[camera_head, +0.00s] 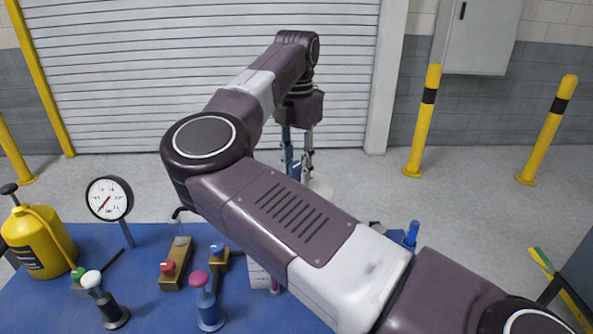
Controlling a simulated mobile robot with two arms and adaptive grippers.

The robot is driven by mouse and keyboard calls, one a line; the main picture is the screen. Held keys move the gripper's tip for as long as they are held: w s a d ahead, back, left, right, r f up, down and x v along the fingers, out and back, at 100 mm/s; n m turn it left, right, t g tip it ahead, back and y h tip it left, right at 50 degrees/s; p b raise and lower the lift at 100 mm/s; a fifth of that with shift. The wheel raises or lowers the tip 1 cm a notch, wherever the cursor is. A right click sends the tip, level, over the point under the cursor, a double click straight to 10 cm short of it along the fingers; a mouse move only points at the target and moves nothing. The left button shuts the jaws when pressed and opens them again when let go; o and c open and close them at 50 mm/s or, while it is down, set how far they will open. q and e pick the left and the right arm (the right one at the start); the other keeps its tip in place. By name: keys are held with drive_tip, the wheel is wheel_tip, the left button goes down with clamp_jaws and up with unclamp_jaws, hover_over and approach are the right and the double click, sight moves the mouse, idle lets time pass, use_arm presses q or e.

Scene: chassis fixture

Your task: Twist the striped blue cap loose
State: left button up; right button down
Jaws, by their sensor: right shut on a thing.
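My right arm reaches across the picture from the lower right to the far edge of the blue table. My right gripper (297,165) points down there, with its fingers shut on a small blue thing (295,168). It looks like the striped blue cap, but it is too small and too covered by the fingers for me to make out the stripes clearly. My left gripper is not in view.
The blue table (140,290) holds a yellow canister (40,245), a round gauge (109,199), a red-knobbed block (172,272) and a pink-topped bottle (208,305). My arm hides much of the table's right side. Yellow posts (424,120) stand on the floor beyond.

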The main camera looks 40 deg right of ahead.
drive_tip(key=shift+n, duration=0.3)
drive_tip(key=shift+f+n+b, duration=0.15)
drive_tip(key=shift+n+b, duration=0.55)
drive_tip(key=shift+n, duration=0.4)
drive_tip(key=shift+s+n, duration=0.15)
drive_tip(key=shift+n, duration=0.75)
drive_tip(key=shift+n+b, duration=0.85)
drive_tip(key=shift+n, duration=0.05)
drive_tip(key=shift+s+n+b, duration=0.1)
drive_tip(key=shift+n+b, duration=0.25)
drive_tip(key=shift+n, duration=0.65)
